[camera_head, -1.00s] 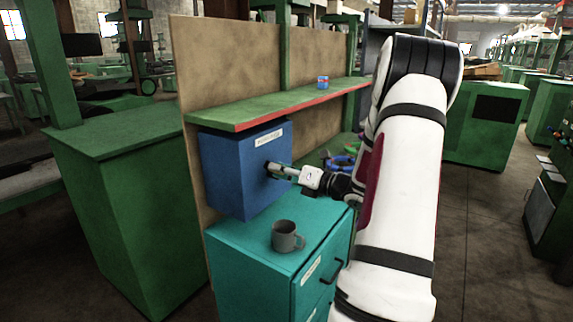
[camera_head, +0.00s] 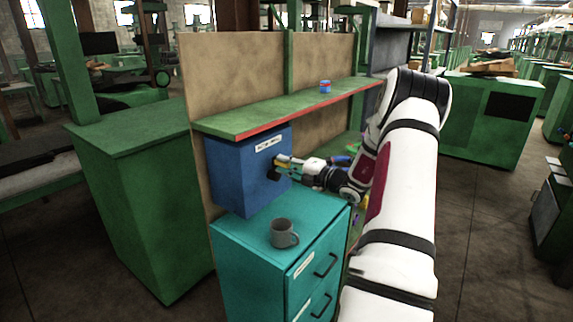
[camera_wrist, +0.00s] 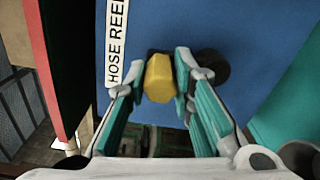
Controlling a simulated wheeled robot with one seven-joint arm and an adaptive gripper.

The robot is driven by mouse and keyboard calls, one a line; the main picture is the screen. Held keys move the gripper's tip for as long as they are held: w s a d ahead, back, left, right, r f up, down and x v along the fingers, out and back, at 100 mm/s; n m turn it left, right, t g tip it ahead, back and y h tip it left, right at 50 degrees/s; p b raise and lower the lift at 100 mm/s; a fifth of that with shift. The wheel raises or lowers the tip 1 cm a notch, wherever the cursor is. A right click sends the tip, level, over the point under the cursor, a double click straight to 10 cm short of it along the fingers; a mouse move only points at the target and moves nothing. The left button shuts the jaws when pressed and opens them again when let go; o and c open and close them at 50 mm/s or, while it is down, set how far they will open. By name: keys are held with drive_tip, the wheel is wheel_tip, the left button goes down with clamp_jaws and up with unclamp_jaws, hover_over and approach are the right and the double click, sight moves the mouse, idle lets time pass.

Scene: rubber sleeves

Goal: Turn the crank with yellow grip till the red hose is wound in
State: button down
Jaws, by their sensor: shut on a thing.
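A blue hose reel box (camera_head: 232,172) is mounted under the green shelf against the back panel; the wrist view shows its front face (camera_wrist: 250,30) with a HOSE REEL label (camera_wrist: 117,40). The crank's yellow grip (camera_wrist: 159,77) is between the two fingers of my gripper (camera_wrist: 166,80), which is shut on it. A dark round hub (camera_wrist: 212,66) shows just right of the grip in the wrist view. In the head view my gripper (camera_head: 284,163) is at the box's front, with the dark crank part (camera_head: 273,175) below it. I see no red hose.
A grey mug (camera_head: 283,234) stands on the teal drawer cabinet (camera_head: 245,236) below the box. The green shelf (camera_head: 300,108) with a red front edge runs above, holding a small blue and red can (camera_head: 325,87). Coloured items lie behind my forearm.

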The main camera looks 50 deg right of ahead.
drive_tip(key=shift+d, duration=0.15)
idle(0.3)
drive_tip(key=c, duration=1.4)
unclamp_jaws()
drive_tip(key=shift+o, duration=0.2)
drive_tip(key=shift+s, duration=0.1)
drive_tip(key=s, duration=1.1)
drive_tip(key=shift+s+d, duration=0.4)
drive_tip(key=shift+d, duration=0.05)
